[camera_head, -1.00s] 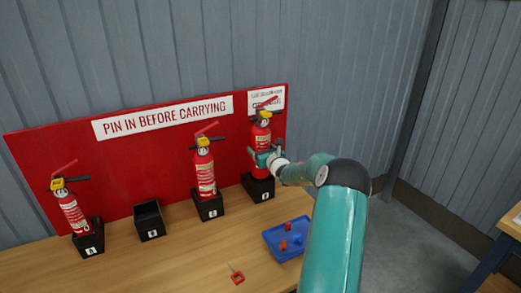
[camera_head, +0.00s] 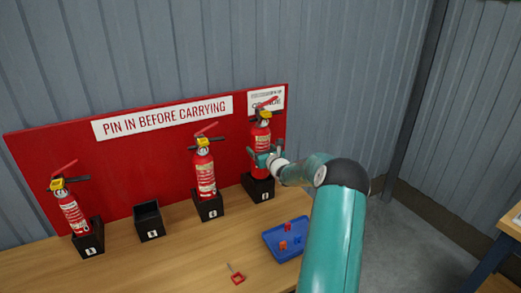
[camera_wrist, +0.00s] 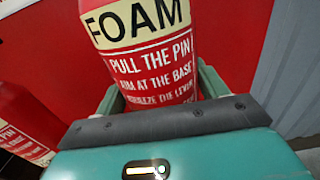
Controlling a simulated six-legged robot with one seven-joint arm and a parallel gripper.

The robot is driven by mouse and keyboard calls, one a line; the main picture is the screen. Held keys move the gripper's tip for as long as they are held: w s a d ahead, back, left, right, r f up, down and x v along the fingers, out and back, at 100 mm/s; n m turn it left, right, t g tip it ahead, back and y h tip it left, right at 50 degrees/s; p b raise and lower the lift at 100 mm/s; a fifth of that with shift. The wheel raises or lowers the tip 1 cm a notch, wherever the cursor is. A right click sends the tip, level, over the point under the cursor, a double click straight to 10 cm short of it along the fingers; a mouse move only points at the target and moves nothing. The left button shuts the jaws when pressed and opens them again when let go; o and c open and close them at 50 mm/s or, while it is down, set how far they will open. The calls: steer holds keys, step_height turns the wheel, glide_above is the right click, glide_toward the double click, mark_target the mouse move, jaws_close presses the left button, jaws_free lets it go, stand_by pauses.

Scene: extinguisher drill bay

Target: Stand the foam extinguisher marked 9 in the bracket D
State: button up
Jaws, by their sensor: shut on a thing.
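A red foam extinguisher (camera_head: 261,137) with a yellow tag and black-and-red handle stands upright in the rightmost black bracket (camera_head: 259,189). The bracket's letter is too small to read surely, and no number 9 can be made out on the extinguisher. My gripper (camera_head: 266,158) is shut on its body, just above the bracket. In the wrist view the extinguisher (camera_wrist: 150,60) fills the space between the jaws, with FOAM and PULL THE PIN on its label. Its base is hidden inside the bracket.
Other extinguishers stand in the far-left bracket (camera_head: 88,241) and the bracket left of mine (camera_head: 208,208). Between them is an empty bracket (camera_head: 149,222). A blue tray (camera_head: 273,247) holds small red and blue pieces. A red pin (camera_head: 238,278) lies on the table. A red board (camera_head: 130,170) stands behind.

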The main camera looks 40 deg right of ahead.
steer(key=shift+f, duration=2.3)
stand_by(1.5)
steer(key=o, duration=1.5)
steer(key=shift+c, duration=0.2)
steer(key=shift+o, duration=0.4)
steer(key=shift+f, duration=0.5)
steer(key=v, duration=1.4)
steer(key=shift+r, duration=0.35)
steer(key=shift+w, duration=0.1)
